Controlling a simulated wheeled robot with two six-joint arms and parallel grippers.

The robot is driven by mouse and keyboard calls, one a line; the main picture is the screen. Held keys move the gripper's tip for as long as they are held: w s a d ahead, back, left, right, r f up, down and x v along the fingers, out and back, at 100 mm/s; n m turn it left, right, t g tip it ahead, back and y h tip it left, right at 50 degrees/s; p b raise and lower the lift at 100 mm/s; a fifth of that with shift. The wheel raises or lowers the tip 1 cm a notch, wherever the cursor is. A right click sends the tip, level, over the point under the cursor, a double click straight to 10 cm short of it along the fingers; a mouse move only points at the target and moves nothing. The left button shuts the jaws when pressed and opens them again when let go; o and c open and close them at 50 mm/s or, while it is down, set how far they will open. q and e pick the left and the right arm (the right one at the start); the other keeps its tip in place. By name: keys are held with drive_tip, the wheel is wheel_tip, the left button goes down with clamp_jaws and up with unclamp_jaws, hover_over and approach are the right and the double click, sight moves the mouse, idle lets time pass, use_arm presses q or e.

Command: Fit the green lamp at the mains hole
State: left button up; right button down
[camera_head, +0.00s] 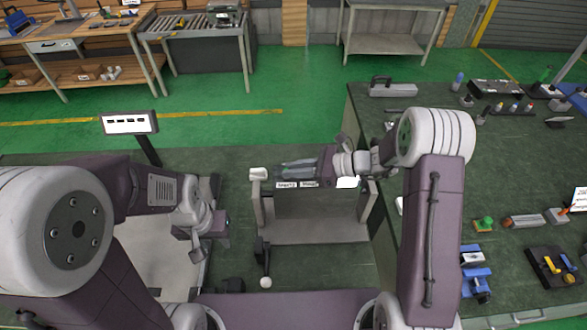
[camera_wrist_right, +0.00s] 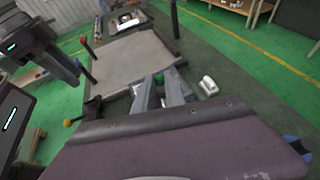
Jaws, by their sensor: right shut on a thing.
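My right gripper (camera_head: 287,164) reaches in from the right, its fingers pointing left above the labelled front panel. In the right wrist view the two fingers (camera_wrist_right: 161,92) are shut on a small green piece, the green lamp (camera_wrist_right: 158,78), between their tips. In the head view the fingers hide most of the lamp. The panel carries white labels (camera_head: 287,184) beneath the gripper; I cannot read which one is mains, and the hole is hidden or too small to tell. My left gripper (camera_head: 192,246) hangs low at the left, away from the panel; its jaws are unclear.
A white block (camera_head: 258,174) sits at the panel's left end. The right workbench (camera_head: 430,110) holds a green button-like part (camera_head: 484,224), a blue fixture (camera_head: 476,275), a black tray (camera_head: 552,266) and several tools. A sign on a post (camera_head: 130,123) stands at left. Green floor behind is clear.

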drive_tip(key=c, duration=1.3)
unclamp_jaws()
drive_tip(key=b+v, duration=0.1)
drive_tip(key=v, duration=0.6)
drive_tip(key=shift+s+d+r+b, duration=0.1)
drive_tip(key=shift+d+r+b, duration=0.05)
drive_tip(key=shift+d+b, duration=0.15)
drive_tip(key=shift+a, duration=0.1)
